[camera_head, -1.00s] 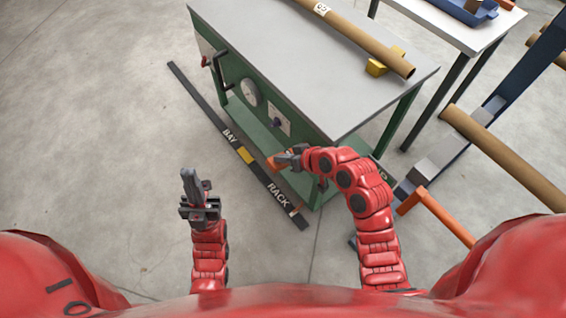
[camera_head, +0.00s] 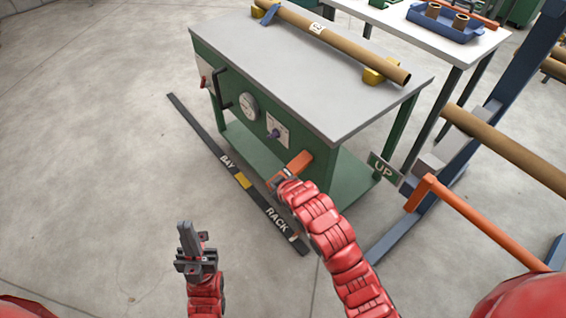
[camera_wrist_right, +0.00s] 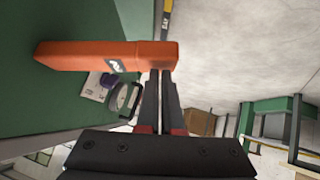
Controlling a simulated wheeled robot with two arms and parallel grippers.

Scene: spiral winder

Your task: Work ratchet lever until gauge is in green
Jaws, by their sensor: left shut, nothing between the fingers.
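An orange bar (camera_head: 299,165), apparently the ratchet lever, sticks out from the front of a green bench. It also shows in the right wrist view (camera_wrist_right: 75,56), with a dark label near one end. A round white gauge (camera_head: 248,107) is on the bench front; its needle and colour zones are too small to read. My right gripper (camera_head: 280,178) is at the bar; in the right wrist view its fingers (camera_wrist_right: 160,75) look close together, with tips at the bar's lower edge. My left gripper (camera_head: 187,228) is shut and empty, over bare floor away from the bench.
The bench top (camera_head: 285,55) carries a long cardboard tube (camera_head: 335,40) on yellow blocks. An UP sign (camera_head: 384,170) and a blue stand (camera_head: 470,145) are at right. The floor at left is clear.

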